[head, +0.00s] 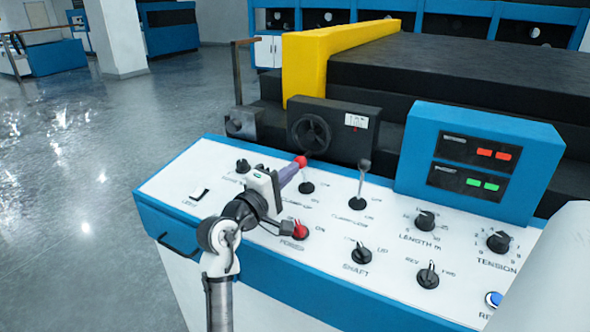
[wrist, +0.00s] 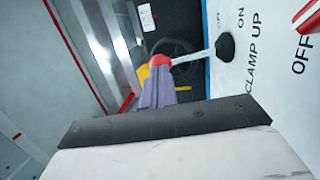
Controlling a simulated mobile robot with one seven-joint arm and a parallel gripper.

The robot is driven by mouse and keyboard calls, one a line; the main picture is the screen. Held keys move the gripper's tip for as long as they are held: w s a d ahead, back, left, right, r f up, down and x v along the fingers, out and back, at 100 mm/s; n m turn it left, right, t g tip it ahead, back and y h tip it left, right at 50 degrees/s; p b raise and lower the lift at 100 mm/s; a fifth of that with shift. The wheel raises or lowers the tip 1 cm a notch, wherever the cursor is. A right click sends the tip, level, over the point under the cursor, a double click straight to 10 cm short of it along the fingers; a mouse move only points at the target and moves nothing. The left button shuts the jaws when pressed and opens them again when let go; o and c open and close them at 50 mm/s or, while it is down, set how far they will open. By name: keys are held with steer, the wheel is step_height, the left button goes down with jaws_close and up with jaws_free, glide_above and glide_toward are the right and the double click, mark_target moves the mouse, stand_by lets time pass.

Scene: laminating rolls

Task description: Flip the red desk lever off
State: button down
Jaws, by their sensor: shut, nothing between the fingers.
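The red desk lever is a pale shaft with a red ball tip (head: 300,161) on the white sloped desk panel, standing from a black base marked CLAMP UP. In the wrist view its red ball (wrist: 161,60) is at the fingertips and its shaft runs right to the base. My gripper (head: 291,170) is shut and empty, its purple-grey fingers (wrist: 157,75) beside the ball from the left. They look touching or nearly so; I cannot tell which. ON and OFF labels stand near the base; which position the lever is in is unclear.
A grey-knobbed lever (head: 363,180) stands to the right. A red power knob (head: 300,231) sits below my gripper. More black knobs (head: 425,220) and a blue display box (head: 480,160) fill the right. Behind are a black handwheel (head: 311,133) and yellow guard (head: 335,55).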

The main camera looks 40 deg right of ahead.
mark_target(300, 157)
steer(key=shift+d+r+y+p, duration=0.55)
steer(key=shift+r+p, duration=0.3)
steer(key=shift+p, duration=0.3)
steer(key=shift+w+d+r+p, duration=0.2)
steer(key=shift+w+d+p, duration=0.1)
steer(key=shift+d+p, duration=0.25)
steer(key=shift+w+d+r+p, duration=0.2)
steer(key=shift+w+d+p, duration=0.2)
steer(key=shift+d, duration=0.3)
steer(key=shift+w+d+r+p, duration=0.2)
steer(key=shift+w+d+p, duration=0.05)
steer(key=shift+d+p, duration=0.35)
steer(key=shift+r, duration=0.2)
